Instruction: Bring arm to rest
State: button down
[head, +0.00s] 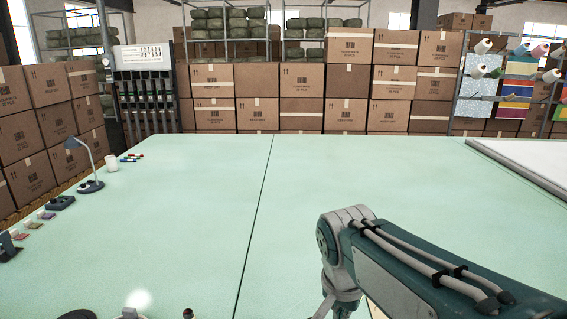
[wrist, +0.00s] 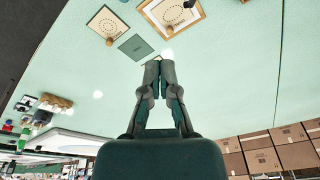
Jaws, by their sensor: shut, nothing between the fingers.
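In the wrist view my gripper (wrist: 159,66) is shut, its two dark fingertips together with nothing between them. It is over the pale green table (wrist: 225,90), and I cannot tell how high. In the head view my arm (head: 385,265) is folded at the lower right, and the gripper itself is out of sight. The table (head: 180,220) spreads wide there, with a dark seam running front to back.
A desk lamp (head: 85,165), a white cup (head: 111,162) and small items line the table's left edge. A white panel (head: 530,165) lies at the right. Stacked boxes (head: 300,78) stand behind. In the wrist view, two framed boards (wrist: 107,25) lie ahead. The table's middle is clear.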

jog(key=s+d+f+n+t, duration=0.1)
jog(key=s+d+n+t, duration=0.2)
jog(key=s, duration=0.8)
jog(key=shift+d+n+t+y, duration=0.35)
jog(key=shift+d+n, duration=0.9)
jog(key=shift+n, duration=0.85)
